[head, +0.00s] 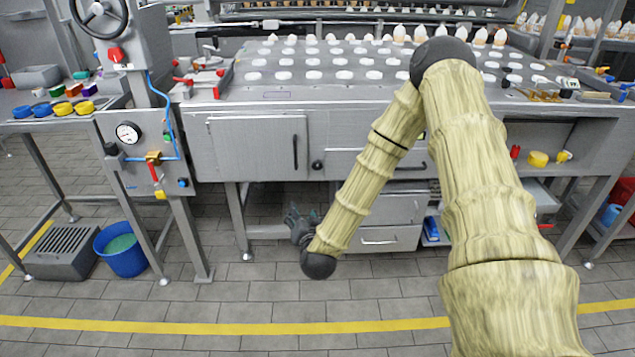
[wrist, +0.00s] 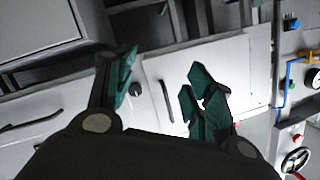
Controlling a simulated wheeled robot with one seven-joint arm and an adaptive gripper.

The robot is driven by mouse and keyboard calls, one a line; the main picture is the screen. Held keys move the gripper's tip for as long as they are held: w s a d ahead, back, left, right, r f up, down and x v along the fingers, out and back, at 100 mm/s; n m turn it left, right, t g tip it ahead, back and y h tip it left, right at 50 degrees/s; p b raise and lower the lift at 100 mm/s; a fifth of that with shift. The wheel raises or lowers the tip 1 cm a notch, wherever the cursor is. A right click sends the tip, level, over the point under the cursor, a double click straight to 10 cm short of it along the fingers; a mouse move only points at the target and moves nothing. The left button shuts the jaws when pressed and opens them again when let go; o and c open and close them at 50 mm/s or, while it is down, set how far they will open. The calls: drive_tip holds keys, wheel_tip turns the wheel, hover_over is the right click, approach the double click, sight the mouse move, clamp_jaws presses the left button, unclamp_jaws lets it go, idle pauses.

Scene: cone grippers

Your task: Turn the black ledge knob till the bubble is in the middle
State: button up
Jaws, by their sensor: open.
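A small round black knob (head: 317,165) sits on the grey front below the worktop, right of a cabinet door; I cannot tell for certain that it is the ledge knob. In the wrist view a dark round knob (wrist: 135,88) shows on the front, beyond my fingers. My gripper (head: 296,224) hangs low in front of the cabinets, below the knob and apart from it. In the wrist view my gripper (wrist: 160,85) is open, with nothing between its green-padded fingers.
The cabinet door has a black vertical handle (head: 295,152). A panel at left carries a gauge (head: 128,132), valves and another black knob (head: 111,148). The worktop (head: 240,100) holds many white pieces. A blue bucket (head: 122,250) stands at left. The front floor is clear.

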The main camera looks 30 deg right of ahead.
sight(318, 167)
drive_tip(key=w+d+r+m+t+h+b, duration=0.1)
drive_tip(key=w+d+r+m+h+b, duration=0.15)
drive_tip(key=d+r+m+h, duration=0.4)
drive_tip(key=w+d+n, duration=0.1)
drive_tip(key=w+d, duration=0.1)
drive_tip(key=w, duration=0.1)
drive_tip(key=w+d+f+n+y, duration=0.1)
drive_tip(key=w+d, duration=0.1)
drive_tip(key=w, duration=0.1)
drive_tip(key=w+d+n+y, duration=0.1)
drive_tip(key=w+d, duration=0.2)
drive_tip(key=shift+f+y+b, duration=0.15)
drive_tip(key=shift+y+b, duration=0.1)
drive_tip(key=shift+b, duration=0.05)
drive_tip(key=c, duration=1)
